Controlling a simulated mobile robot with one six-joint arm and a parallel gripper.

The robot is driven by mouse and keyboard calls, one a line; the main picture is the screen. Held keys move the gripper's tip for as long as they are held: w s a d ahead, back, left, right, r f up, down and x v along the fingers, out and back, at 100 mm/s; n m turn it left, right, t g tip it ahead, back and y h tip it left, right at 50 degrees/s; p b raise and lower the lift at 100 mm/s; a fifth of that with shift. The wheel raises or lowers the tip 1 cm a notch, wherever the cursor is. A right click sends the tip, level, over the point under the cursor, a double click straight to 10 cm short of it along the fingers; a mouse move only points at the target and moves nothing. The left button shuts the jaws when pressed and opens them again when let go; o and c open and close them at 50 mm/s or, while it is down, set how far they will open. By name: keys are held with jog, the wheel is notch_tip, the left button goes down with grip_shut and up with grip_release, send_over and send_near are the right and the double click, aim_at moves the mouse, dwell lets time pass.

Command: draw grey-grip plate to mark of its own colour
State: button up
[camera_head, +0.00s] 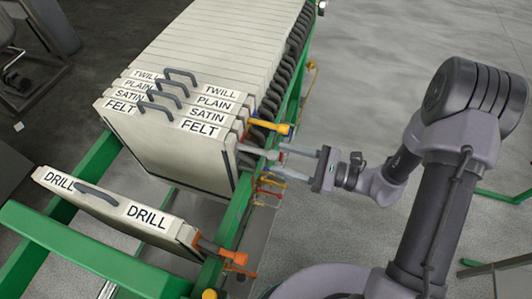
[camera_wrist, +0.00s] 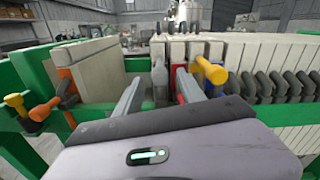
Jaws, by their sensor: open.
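The grey grip (camera_head: 252,151) juts from the right side of the front plate of the pack, labelled FELT (camera_head: 165,150). It also shows in the wrist view (camera_wrist: 160,77). My gripper (camera_head: 293,162) is open beside the green rail, its two fingers pointing at the pack. In the wrist view the grey grip stands between the fingertips (camera_wrist: 158,82), beyond them or just reaching between them; I cannot tell whether they touch. I cannot make out a grey mark on the rail; my gripper may hide part of it.
The DRILL plate (camera_head: 118,210) stands apart in front, with an orange grip (camera_head: 220,250). A yellow grip (camera_head: 270,126) and a red part (camera_wrist: 181,85) are close to the right finger. Small coloured fixtures (camera_head: 268,192) line the rail. A gap lies between DRILL and FELT.

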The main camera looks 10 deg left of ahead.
aim_at(264, 152)
jog(key=a, duration=0.5)
jog(key=shift+w+a+b, duration=0.25)
jog(key=shift+a+b, duration=0.05)
grip_shut()
dwell(1.0)
